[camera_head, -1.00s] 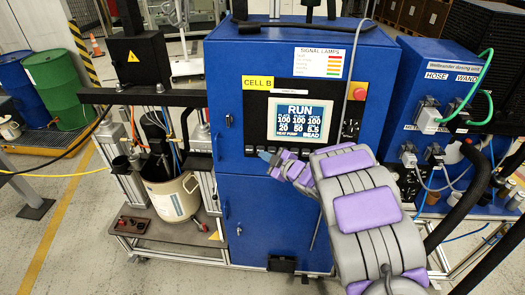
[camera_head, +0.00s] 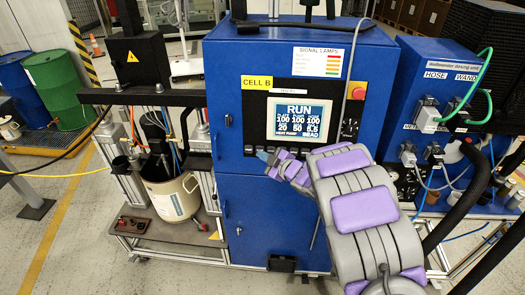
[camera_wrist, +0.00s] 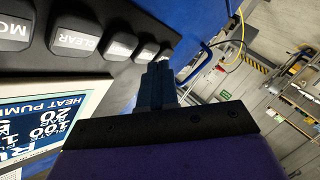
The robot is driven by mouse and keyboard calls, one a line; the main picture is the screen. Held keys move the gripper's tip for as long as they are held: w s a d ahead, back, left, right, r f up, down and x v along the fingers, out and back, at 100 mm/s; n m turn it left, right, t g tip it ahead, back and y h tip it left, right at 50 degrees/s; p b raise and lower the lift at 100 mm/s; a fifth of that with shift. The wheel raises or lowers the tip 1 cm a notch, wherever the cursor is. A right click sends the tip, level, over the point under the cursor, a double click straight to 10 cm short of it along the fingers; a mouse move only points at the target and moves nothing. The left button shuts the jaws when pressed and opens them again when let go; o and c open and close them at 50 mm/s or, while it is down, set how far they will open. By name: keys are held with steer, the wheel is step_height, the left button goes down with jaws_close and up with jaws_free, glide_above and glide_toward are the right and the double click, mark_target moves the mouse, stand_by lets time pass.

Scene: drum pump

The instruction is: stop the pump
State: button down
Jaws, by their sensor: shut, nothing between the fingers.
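The blue cabinet (camera_head: 265,215) marked CELL B carries a pump screen (camera_head: 300,120) that reads RUN, with HEAT PUMP among its labels. A row of dark buttons sits under the screen. The farther button caps (camera_wrist: 120,47) are too oblique to read. My gripper (camera_head: 263,156) is shut and empty, at the left end of the row. In the wrist view its fingertips (camera_wrist: 160,68) are close to the farthest buttons; contact cannot be told.
A red knob (camera_head: 358,91) is at the panel's upper right. The blue dosing unit (camera_head: 425,70) with green hoses stands to the right. A bucket (camera_head: 172,193) stands on a low platform to the left, with pipes and drums beyond. Open floor lies at front left.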

steer(key=shift+w+a+f, duration=0.1)
steer(key=shift+w+a, duration=0.1)
steer(key=shift+a, duration=0.35)
steer(key=shift+w+a, duration=0.15)
steer(key=shift+a, duration=0.35)
steer(key=shift+d, duration=0.5)
steer(key=shift+w, duration=0.1)
steer(key=shift+w+a+p, duration=0.15)
steer(key=shift+a+p, duration=0.15)
steer(key=shift+a, duration=0.05)
steer(key=shift+w+d, duration=0.15)
steer(key=shift+w, duration=0.05)
stand_by(0.3)
steer(key=shift+s+d, duration=0.35)
steer(key=shift+s, duration=0.5)
